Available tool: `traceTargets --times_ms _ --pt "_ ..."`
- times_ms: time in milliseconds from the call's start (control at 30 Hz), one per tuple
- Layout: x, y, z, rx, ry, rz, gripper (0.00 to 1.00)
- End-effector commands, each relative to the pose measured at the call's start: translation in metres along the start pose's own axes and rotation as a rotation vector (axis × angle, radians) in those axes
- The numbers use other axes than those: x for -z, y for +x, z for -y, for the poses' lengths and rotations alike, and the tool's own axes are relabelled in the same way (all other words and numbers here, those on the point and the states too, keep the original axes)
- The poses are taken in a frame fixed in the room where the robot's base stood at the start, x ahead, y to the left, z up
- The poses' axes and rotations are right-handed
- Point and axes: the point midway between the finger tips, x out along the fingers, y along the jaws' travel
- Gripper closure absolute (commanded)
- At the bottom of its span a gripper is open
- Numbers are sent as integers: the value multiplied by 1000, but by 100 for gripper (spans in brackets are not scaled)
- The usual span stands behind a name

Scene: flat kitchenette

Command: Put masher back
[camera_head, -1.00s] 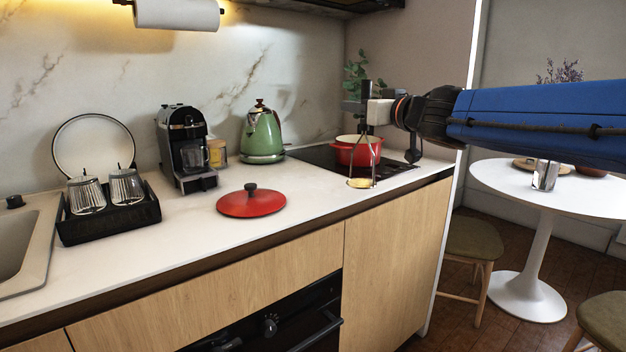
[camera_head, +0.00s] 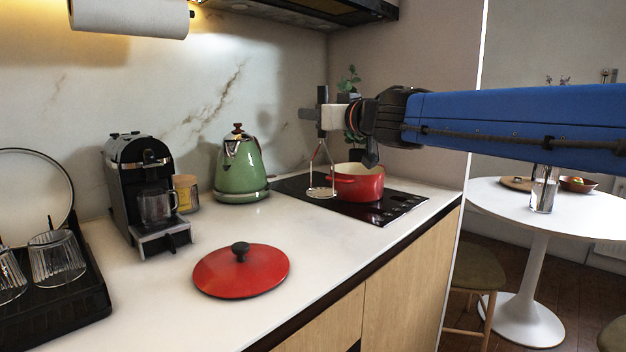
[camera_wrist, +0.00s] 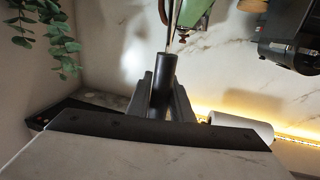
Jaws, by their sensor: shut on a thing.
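The masher (camera_head: 322,168) hangs upright from my gripper (camera_head: 323,112), with its round wire-framed head at the bottom. Its head shows in front of the black cooktop, left of the red pot (camera_head: 358,183). I cannot tell its exact height above the surface. In the wrist view, my gripper (camera_wrist: 162,95) is shut around the masher's dark handle (camera_wrist: 161,80). The masher's head is not visible in the wrist view. The red pot stands uncovered on the cooktop (camera_head: 380,212).
The red lid (camera_head: 241,270) lies on the counter in front. A green kettle (camera_head: 241,168), coffee machine (camera_head: 147,190) and black rack with glasses (camera_head: 75,312) stand to the left. A plant (camera_head: 349,80) is behind my gripper.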

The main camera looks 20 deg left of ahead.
Motion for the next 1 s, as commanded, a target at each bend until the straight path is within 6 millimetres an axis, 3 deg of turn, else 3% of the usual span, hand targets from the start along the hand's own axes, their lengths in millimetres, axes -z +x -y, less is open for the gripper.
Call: traceTargets --times_ms 300,667,1000 --pt "-34 0 0 -1 2 1 100" --pt "-54 0 0 0 1 0 100" --pt "-86 1 0 -2 1 0 100"
